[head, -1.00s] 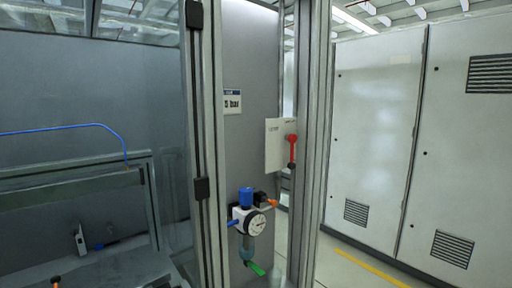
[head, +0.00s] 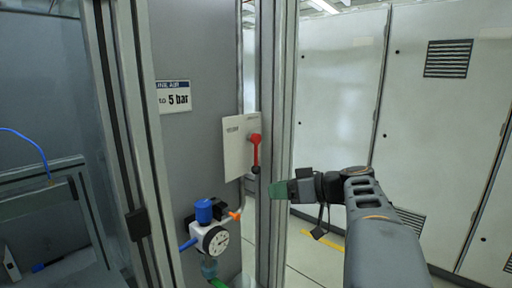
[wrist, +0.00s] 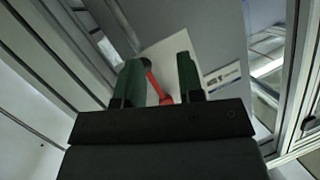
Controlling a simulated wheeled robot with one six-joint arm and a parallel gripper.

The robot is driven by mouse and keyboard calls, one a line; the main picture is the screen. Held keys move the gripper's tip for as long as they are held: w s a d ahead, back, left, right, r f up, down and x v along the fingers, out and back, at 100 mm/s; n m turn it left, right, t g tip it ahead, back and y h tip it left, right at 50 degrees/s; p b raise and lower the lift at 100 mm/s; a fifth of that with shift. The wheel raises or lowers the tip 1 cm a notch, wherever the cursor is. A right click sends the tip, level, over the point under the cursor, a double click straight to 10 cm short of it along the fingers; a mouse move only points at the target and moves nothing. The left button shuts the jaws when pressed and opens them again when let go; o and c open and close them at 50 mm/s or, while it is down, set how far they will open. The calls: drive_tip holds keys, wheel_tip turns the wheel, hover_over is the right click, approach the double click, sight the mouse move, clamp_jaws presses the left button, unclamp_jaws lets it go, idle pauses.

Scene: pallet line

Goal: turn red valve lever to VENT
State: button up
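The red valve lever (head: 255,150) is on a white plate (head: 238,148) on the grey panel and hangs straight down, with a black knob at its lower end. My gripper (head: 274,190) is just right of and below the knob in the head view, with its green fingers pointing left. In the wrist view my gripper (wrist: 160,60) is open, its two green fingers apart. The red lever (wrist: 156,86) shows between them there, slanting, its knob beside the left finger. I cannot tell whether anything touches. The plate's print is too small to read.
A metal post (head: 277,80) stands just right of the lever. A regulator with a gauge (head: 215,240) and blue cap sits below left. A "5 bar" sign (head: 174,97) is on the panel. Tall white cabinets (head: 340,100) stand at right, with open floor before them.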

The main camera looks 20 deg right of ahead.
sight(256, 165)
drive_tip(key=d+r+n+t, duration=0.2)
drive_tip(key=d+r+t, duration=0.1)
drive_tip(key=d+r, duration=0.3)
drive_tip(key=shift+y, duration=0.4)
drive_tip(key=shift+r+p+x, duration=0.2)
drive_tip(key=shift+p+x, duration=1.3)
drive_tip(key=shift+x, duration=1.75)
drive_tip(key=shift+r+p+x, duration=0.15)
drive_tip(key=shift+p+x, duration=1.35)
drive_tip(key=shift+x, duration=1.75)
drive_tip(key=shift+s+a, duration=0.15)
drive_tip(key=shift+c, duration=0.3)
clamp_jaws()
